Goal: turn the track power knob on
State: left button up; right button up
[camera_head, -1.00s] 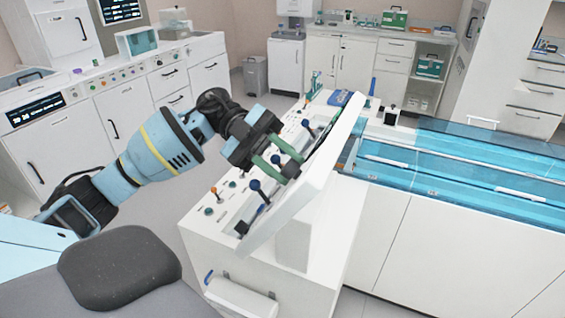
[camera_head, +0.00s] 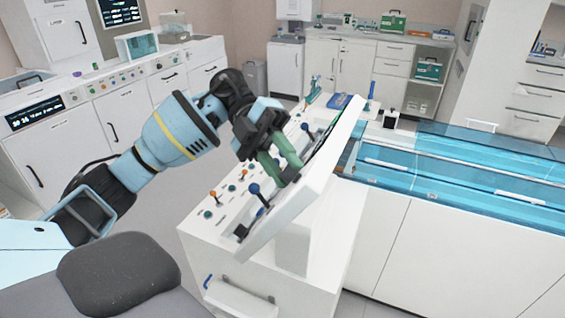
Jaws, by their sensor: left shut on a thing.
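My left gripper (camera_head: 281,170) is over the middle of the white control console (camera_head: 240,262), with its green fingers pointing down at the sloped panel. It is shut on a small dark thing, most likely a knob, which the fingers largely hide; I cannot read which control it is or how far it is turned. A blue ball-topped lever (camera_head: 254,189) stands nearer on the panel, and an orange-topped lever (camera_head: 213,194) is left of it. Another blue-topped lever (camera_head: 305,126) shows beyond the gripper. My right gripper is not in view.
A raised white panel edge (camera_head: 300,200) stands close to the right of my fingers. A blue item (camera_head: 339,100) lies at the console's far end. Counters line the back.

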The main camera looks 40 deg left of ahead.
pick_arm(q)
jog(key=o, duration=1)
jog(key=shift+c, duration=0.2)
jog(key=b+v, duration=0.1)
jog(key=v, duration=0.6)
jog(key=shift+a+r, duration=0.2)
jog(key=shift+a, duration=0.15)
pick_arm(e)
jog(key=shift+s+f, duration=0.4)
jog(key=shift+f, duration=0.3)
pick_arm(q)
jog(key=shift+w, duration=0.1)
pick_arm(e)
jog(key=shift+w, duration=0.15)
pick_arm(q)
jog(key=shift+f, duration=0.1)
